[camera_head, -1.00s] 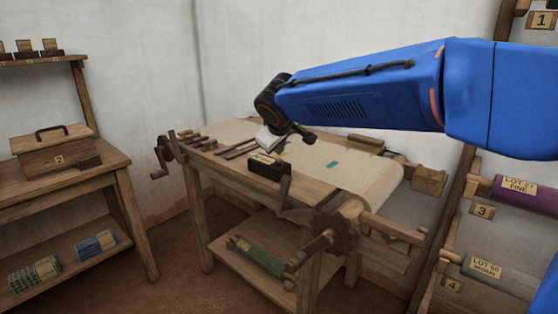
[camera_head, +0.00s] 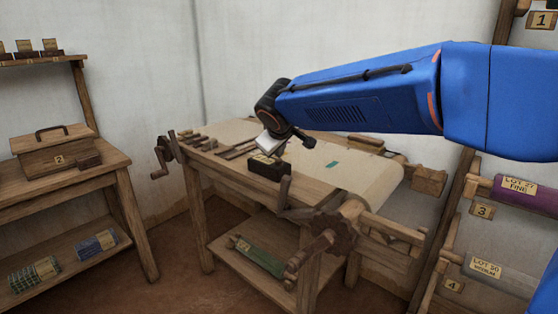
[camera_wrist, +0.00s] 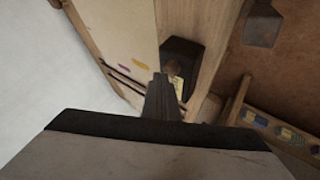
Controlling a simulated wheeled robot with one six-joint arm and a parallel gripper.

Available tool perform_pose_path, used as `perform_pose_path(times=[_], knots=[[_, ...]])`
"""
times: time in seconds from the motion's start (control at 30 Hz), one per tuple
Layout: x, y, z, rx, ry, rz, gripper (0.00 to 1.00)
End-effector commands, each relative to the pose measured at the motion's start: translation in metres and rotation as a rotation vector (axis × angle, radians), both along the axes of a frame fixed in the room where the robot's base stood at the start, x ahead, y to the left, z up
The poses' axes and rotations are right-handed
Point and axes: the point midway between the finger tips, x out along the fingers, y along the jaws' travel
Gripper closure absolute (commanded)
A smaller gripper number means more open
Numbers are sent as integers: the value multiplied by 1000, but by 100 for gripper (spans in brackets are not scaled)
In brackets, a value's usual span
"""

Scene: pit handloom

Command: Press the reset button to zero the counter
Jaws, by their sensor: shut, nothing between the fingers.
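The counter is a small dark box (camera_head: 268,167) with a pale label, on the front edge of the loom. In the wrist view the same dark box (camera_wrist: 183,48) lies just beyond my fingertips. A small brownish round spot on its top, perhaps the reset button (camera_wrist: 173,68), shows just past the fingertips. My gripper (camera_wrist: 160,76) is shut and empty, pointing down at the box and partly covering it. In the head view my gripper (camera_head: 268,150) is right above or at the box's top. I cannot tell whether it touches.
Cream cloth (camera_head: 345,170) with a green patch covers the loom. Wooden sticks (camera_head: 235,148) lie left of the counter. A crank and toothed wheel (camera_head: 330,232) stand at the front right. A side table with a wooden box (camera_head: 52,152) is at left, a roll rack (camera_head: 520,193) at right.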

Motion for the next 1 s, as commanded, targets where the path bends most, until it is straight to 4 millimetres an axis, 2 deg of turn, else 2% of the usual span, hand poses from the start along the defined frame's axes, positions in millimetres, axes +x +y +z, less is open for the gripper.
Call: perform_pose_path(times=[1.0], knots=[[0, 0, -9, -1, 1, -1, 100]])
